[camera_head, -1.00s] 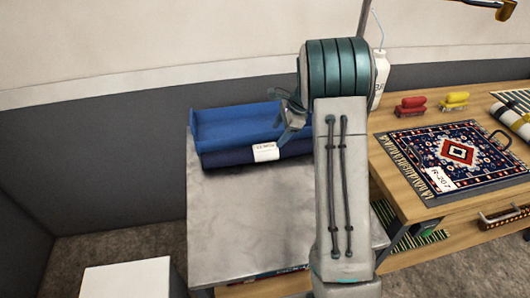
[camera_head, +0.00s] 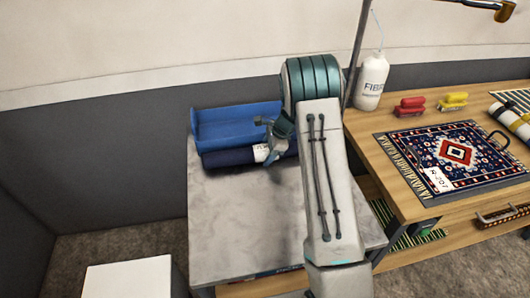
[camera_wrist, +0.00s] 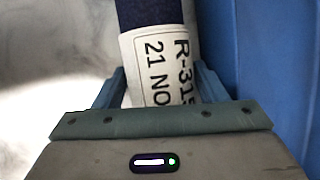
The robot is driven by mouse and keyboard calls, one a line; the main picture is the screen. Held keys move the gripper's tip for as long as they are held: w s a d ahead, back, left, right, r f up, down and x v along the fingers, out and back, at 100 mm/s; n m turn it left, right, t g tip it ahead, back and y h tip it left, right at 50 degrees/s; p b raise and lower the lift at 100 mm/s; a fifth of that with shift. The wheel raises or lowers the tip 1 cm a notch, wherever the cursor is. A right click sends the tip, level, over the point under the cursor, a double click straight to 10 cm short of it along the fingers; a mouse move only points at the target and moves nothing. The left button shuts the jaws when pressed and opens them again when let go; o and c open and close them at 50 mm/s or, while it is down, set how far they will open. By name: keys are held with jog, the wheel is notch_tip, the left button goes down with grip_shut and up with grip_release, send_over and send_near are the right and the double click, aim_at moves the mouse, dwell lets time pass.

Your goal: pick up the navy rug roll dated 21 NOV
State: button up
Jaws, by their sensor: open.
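The navy rug roll (camera_head: 228,158) lies on the grey table along the front of a bright blue tray. In the wrist view the navy roll (camera_wrist: 150,12) runs up the picture, and its white tag (camera_wrist: 160,58) reads "R-31" and "21 NO", with the rest cut off or hidden. My gripper (camera_head: 277,136) is at the roll's tagged part, and the arm hides the roll's right end. In the wrist view my gripper (camera_wrist: 158,80) is open, with one finger on each side of the tagged roll. I cannot tell whether the fingers touch it.
The blue tray (camera_head: 235,122) stands right behind the roll, close to one finger. The grey tabletop (camera_head: 235,220) in front is clear. On the wooden bench at right are a white bottle (camera_head: 372,82), red (camera_head: 409,107) and yellow brushes (camera_head: 453,102), and a patterned rug (camera_head: 440,150).

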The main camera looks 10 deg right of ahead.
jog(key=c, duration=1)
jog(key=shift+r, duration=0.1)
jog(key=shift+c, duration=0.6)
